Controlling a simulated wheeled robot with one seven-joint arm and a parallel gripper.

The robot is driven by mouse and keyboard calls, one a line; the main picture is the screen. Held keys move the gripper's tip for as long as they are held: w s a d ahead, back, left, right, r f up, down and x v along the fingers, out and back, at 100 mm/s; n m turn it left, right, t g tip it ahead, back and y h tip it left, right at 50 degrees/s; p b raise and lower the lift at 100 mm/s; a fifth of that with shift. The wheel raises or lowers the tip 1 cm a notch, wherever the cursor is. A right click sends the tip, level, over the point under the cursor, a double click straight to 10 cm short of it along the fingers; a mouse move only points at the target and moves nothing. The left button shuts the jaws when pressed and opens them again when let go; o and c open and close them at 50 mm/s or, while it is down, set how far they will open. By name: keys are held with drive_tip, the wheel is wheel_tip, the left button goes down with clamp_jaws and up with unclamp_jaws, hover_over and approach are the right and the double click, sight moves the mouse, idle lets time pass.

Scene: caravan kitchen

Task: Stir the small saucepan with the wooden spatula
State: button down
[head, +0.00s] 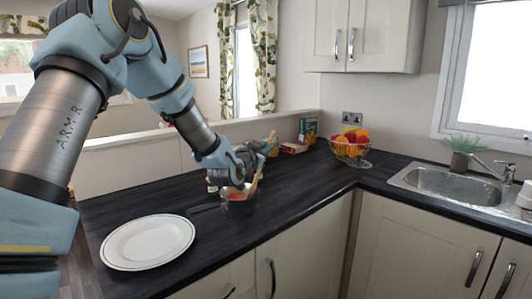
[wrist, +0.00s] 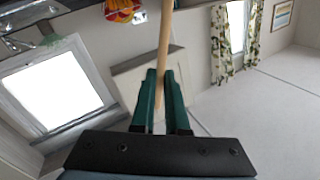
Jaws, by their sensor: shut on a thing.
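The small saucepan (head: 238,193) stands on the dark worktop, with reddish contents and its handle pointing left. My gripper (head: 250,168) is right above the saucepan in the head view. It is shut on the wooden spatula (head: 255,184), whose shaft slants down to the pan. In the wrist view the spatula's pale round shaft (wrist: 165,45) runs between the green fingers of my gripper (wrist: 163,80). The spatula's lower end is hidden, so I cannot tell how deep it sits in the pan.
A white plate (head: 148,242) lies on the worktop (head: 300,190) at the front left. A wire fruit bowl (head: 351,150), boxes (head: 308,130) and a container with utensils stand behind the pan. The sink (head: 447,180) is at the right. The worktop right of the pan is clear.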

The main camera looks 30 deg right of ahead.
drive_tip(key=w+a+b, duration=0.1)
drive_tip(key=a+b, duration=0.2)
drive_tip(key=a, duration=0.2)
drive_tip(key=s+d+b, duration=0.3)
drive_tip(key=s, duration=0.1)
wheel_tip(320, 180, up, 11)
drive_tip(key=w+p, duration=0.3)
drive_tip(key=p, duration=0.1)
drive_tip(key=shift+a+p, duration=0.4)
idle(1.1)
